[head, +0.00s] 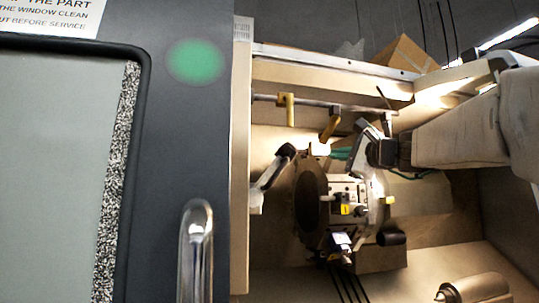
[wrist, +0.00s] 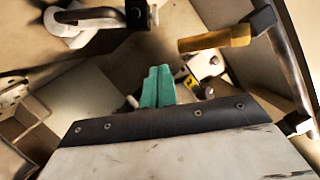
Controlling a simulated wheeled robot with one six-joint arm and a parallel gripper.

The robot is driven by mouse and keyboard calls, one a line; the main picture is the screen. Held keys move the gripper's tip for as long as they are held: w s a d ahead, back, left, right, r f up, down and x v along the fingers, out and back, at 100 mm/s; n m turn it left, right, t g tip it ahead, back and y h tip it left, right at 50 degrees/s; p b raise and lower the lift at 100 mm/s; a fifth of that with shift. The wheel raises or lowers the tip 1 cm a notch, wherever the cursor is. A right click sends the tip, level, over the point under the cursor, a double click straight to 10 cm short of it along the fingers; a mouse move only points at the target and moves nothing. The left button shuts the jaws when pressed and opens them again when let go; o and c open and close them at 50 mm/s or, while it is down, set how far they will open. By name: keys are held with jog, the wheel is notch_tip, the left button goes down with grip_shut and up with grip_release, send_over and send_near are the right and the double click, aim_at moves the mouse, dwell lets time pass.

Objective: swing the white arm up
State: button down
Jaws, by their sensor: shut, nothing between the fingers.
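The white arm (head: 268,181) is a short pale lever with a black tip, slanting up and right from the left inner wall of the machine in the head view. In the wrist view the white arm (wrist: 88,16) lies at the top left, with a ring at its left and a black end at its right. My gripper (head: 335,154) reaches in from the right, with green fingers right of the black tip and apart from it. In the wrist view my gripper (wrist: 158,72) is shut and empty, its fingertips below the black end. Their depth gap is hard to tell.
A tool turret (head: 345,197) with a dark disc stands just below my gripper. Yellow nozzles (head: 287,109) hang from a rod above; one yellow piece (wrist: 214,38) is close right of my fingertips. A grey door (head: 190,130) is at left, a metal cylinder (head: 474,288) at lower right.

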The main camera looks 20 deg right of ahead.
jog(key=a+r+x, duration=0.1)
jog(key=a+x, duration=0.1)
jog(key=x, duration=0.8)
jog(key=shift+a, duration=0.2)
jog(key=shift+r, duration=0.1)
